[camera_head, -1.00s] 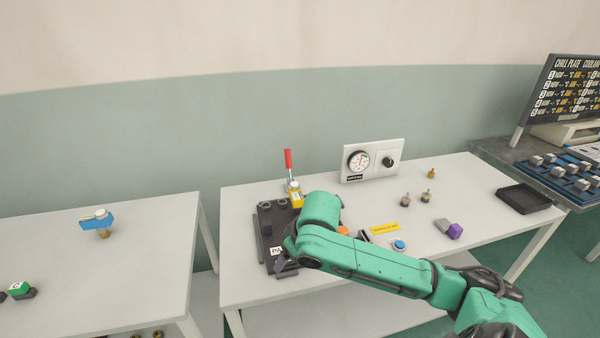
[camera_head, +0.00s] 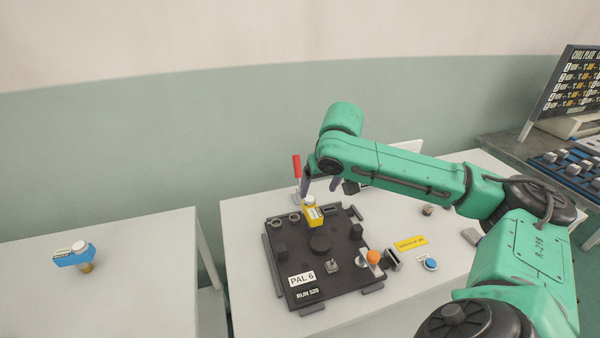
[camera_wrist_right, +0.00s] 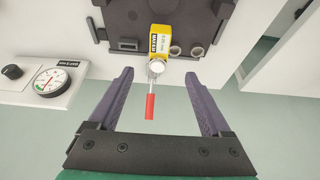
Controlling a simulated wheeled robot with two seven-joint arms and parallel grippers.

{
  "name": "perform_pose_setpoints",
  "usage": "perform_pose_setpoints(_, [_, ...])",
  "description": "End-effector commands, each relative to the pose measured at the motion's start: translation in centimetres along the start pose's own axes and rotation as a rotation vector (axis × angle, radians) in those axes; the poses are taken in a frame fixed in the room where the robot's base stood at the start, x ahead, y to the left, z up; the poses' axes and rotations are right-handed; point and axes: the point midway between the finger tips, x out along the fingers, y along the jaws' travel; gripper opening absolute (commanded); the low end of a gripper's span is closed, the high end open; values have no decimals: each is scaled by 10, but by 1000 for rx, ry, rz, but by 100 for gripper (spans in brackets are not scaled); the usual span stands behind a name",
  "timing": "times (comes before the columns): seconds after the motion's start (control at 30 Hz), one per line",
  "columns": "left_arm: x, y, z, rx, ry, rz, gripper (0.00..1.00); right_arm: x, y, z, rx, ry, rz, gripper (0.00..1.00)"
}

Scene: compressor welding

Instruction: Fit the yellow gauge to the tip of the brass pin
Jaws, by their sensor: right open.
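The yellow gauge (camera_head: 313,215), a small block with a white round cap and a label, sits at the back of the black pallet (camera_head: 300,255). It also shows in the right wrist view (camera_wrist_right: 168,32). My right gripper (camera_head: 322,182) is above and behind the gauge. In the right wrist view its two fingers (camera_wrist_right: 158,76) are spread and empty, with the gauge just beyond the fingertips. I cannot make out a brass pin for certain; a brass stub (camera_head: 87,267) shows under a blue block (camera_head: 75,255) on the left table. My left gripper is not in view.
A red lever (camera_head: 297,166) stands upright behind the gauge; in the right wrist view it lies between the fingers (camera_wrist_right: 150,106). A dial panel (camera_wrist_right: 48,82) stands nearby.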

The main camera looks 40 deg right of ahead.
Motion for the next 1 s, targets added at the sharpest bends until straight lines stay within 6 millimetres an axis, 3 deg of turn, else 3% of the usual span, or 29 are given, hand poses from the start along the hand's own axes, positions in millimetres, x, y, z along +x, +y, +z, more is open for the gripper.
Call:
perform_pose_setpoints(0.17, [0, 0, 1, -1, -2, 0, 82, 11, 0, 0, -1, -1, 0, 82])
perform_pose_setpoints(0.3, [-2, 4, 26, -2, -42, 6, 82, 39, 0, 1, 0, -4, -1, 82])
perform_pose_setpoints(0.43, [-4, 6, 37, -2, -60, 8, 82, 72, -1, 0, 1, -3, -2, 82])
perform_pose_setpoints(0.57, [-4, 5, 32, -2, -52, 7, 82, 104, -1, 0, 0, -2, -2, 82])
perform_pose_setpoints(0.7, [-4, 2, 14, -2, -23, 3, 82, 131, 0, 0, -1, 0, 0, 82])
perform_pose_setpoints(1.0, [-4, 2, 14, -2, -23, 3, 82, 146, 0, 0, -3, 2, 1, 82])
